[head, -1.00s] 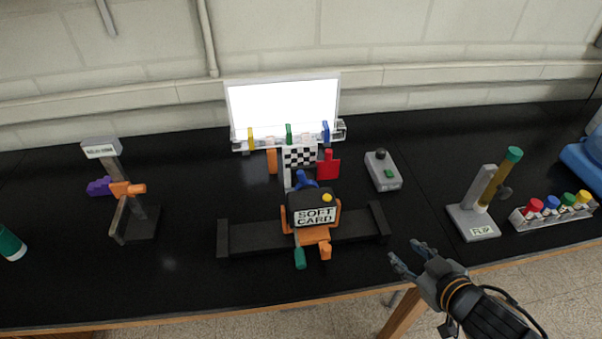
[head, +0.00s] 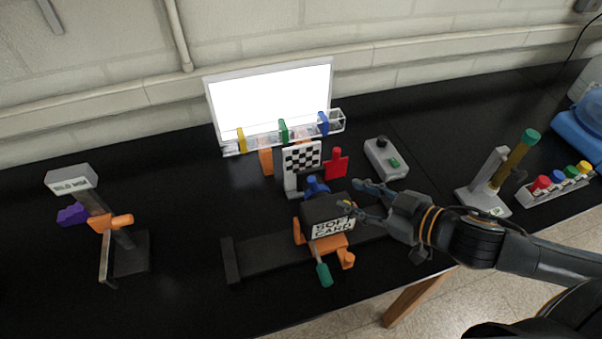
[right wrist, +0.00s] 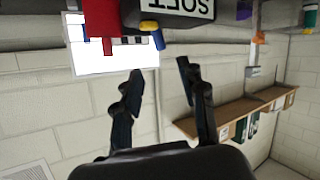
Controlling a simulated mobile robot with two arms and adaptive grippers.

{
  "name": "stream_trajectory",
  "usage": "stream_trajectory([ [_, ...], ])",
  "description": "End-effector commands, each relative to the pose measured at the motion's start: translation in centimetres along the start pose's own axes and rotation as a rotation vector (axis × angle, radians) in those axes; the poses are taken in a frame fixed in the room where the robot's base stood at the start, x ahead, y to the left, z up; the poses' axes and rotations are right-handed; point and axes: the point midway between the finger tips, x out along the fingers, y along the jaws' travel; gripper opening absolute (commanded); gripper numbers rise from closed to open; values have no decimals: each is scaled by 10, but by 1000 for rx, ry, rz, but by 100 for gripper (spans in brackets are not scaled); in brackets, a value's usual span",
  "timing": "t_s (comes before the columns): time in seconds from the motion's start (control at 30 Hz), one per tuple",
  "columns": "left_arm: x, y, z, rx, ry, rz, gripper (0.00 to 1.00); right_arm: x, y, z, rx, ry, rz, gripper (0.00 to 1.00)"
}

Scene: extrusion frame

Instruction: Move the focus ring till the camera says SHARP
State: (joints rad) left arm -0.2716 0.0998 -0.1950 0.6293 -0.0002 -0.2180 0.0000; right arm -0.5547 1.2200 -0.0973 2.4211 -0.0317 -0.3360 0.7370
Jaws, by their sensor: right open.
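The camera (head: 326,212) is a dark box on an orange carriage over a black rail (head: 270,256). Its label (head: 334,228) reads SOFT CARD; in the right wrist view the label (right wrist: 190,8) is upside down and only SOFT shows. A blue ring-like part (head: 316,187) is on the camera's far side, facing a checkered card (head: 302,158). My right gripper (head: 357,196) is open and empty, its fingers at the camera's upper right; I cannot tell whether they touch it. Its open fingers also show in the right wrist view (right wrist: 160,74). My left gripper is out of view.
A red tab (head: 337,164) stands beside the card. A lit white panel (head: 270,100) stands behind, a grey box (head: 385,158) to the right, a post stand (head: 125,252) to the left.

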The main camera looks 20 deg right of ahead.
Motion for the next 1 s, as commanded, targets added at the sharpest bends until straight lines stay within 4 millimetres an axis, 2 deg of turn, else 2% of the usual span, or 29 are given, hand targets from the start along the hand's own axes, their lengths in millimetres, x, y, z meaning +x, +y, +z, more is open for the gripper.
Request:
stream_trajectory([
  [0.2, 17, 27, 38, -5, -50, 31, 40, 16, 0, 3, -2, 5, 2, 41],
  [0.33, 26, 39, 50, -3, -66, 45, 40, 24, 0, 3, -4, 3, 3, 41],
  [0.47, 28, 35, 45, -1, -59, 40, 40, 33, 2, 1, 1, 2, 6, 41],
  [0.7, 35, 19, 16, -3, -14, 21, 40, 52, 1, 0, 0, 2, 3, 41],
  [0.83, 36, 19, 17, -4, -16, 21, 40, 68, 1, 0, 3, 3, 4, 41],
  [1.0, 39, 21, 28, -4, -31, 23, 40, 92, 1, 1, 2, 3, 3, 41],
])
